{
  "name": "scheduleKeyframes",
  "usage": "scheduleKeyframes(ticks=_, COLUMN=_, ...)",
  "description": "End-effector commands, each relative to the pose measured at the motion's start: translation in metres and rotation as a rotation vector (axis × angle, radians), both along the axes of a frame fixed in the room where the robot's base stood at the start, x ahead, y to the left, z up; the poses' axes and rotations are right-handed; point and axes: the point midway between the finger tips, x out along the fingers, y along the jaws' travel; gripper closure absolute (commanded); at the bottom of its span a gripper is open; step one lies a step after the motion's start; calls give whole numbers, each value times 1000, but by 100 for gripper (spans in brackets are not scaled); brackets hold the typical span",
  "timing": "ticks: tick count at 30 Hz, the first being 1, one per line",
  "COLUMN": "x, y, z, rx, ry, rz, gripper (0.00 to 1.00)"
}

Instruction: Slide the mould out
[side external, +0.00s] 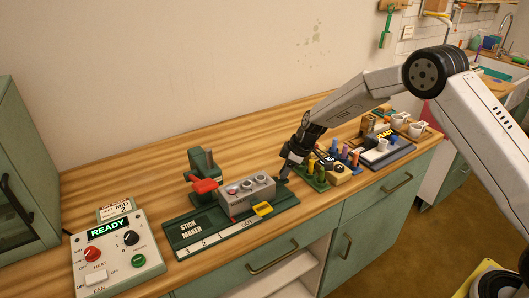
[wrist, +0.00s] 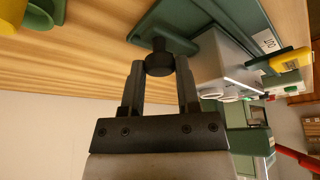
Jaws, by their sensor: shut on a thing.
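The mould (side external: 247,197) is a grey block with round marks on top, sitting on the green stick maker (side external: 190,232). It also shows in the wrist view (wrist: 222,62), at the upper right. A black round knob (wrist: 160,60) stands at the mould's near end in the wrist view. My gripper (side external: 284,178) is at the mould's right end, low over the green base. In the wrist view my gripper (wrist: 159,75) has its two fingers on either side of the knob, shut on it. A yellow latch-like piece (side external: 262,209) is at the mould's front.
A red-handled green press (side external: 205,184) stands behind the mould's left end. A control box (side external: 112,252) reading READY is at the left. A green rack (side external: 312,177) of coloured sticks stands close right of my gripper. The wooden counter behind (side external: 150,165) is clear.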

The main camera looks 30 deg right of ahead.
Motion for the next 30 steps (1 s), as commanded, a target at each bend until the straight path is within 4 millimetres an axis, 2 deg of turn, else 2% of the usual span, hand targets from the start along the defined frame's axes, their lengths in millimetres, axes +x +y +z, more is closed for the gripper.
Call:
scheduleKeyframes(ticks=1, x=1, y=-13, z=0, rx=-1, ry=-1, rz=-6, gripper=100)
scheduleKeyframes(ticks=3, x=1, y=-24, z=0, rx=0, ry=-2, rz=-5, gripper=100)
scheduleKeyframes(ticks=6, x=0, y=-33, z=0, rx=0, ry=-1, rz=-3, gripper=100)
scheduleKeyframes(ticks=15, x=0, y=-38, z=0, rx=-3, ry=-3, rz=-3, gripper=100)
scheduleKeyframes(ticks=16, x=0, y=-38, z=0, rx=-3, ry=-3, rz=-3, gripper=57)
scheduleKeyframes(ticks=19, x=0, y=-38, z=0, rx=-3, ry=-3, rz=-3, gripper=25)
scheduleKeyframes(ticks=30, x=0, y=-35, z=1, rx=0, ry=-1, rz=0, gripper=25)
